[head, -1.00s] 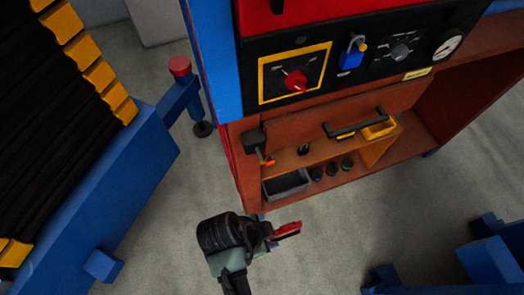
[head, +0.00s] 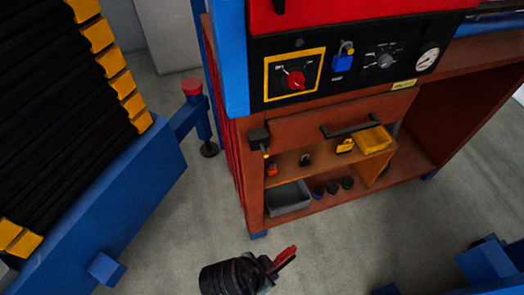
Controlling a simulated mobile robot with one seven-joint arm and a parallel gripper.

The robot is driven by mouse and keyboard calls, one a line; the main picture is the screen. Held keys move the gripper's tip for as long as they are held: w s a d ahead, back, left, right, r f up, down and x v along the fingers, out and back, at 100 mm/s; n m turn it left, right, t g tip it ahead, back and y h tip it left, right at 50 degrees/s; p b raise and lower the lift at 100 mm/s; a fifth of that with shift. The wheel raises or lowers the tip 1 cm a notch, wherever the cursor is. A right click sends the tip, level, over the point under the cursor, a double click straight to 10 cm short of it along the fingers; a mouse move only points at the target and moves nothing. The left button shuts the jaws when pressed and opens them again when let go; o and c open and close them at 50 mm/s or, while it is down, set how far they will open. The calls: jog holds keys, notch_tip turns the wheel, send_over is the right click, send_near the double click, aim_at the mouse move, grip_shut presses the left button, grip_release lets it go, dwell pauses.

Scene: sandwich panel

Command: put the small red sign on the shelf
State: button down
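The small red sign (head: 286,257) is a thin red piece at the tip of my gripper (head: 272,266), low in the middle of the head view. My gripper looks shut on it, seen from above and behind; the fingers are mostly hidden by the dark wrist. The shelf (head: 317,166) is an orange-brown board inside the open cabinet under the control panel. The gripper and sign are in front of the cabinet and apart from the shelf.
The shelf holds a yellow padlock (head: 345,145), a dark padlock (head: 305,159), a small red item (head: 272,170) and a yellow bin (head: 373,140). Below stand a grey bin (head: 288,198) and several dark round items. A black handle (head: 350,130) juts out above. Blue machinery (head: 120,215) stands left.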

jog(key=w+a+r+n+t+y, duration=0.1)
jog(key=w+r+n+y, duration=0.2)
jog(key=n, duration=0.7)
jog(key=shift+w+r+t+b, duration=0.4)
jog(key=shift+w+r, duration=0.3)
jog(key=shift+w, duration=0.55)
jog(key=shift+a+f, duration=0.1)
jog(key=shift+a, duration=0.1)
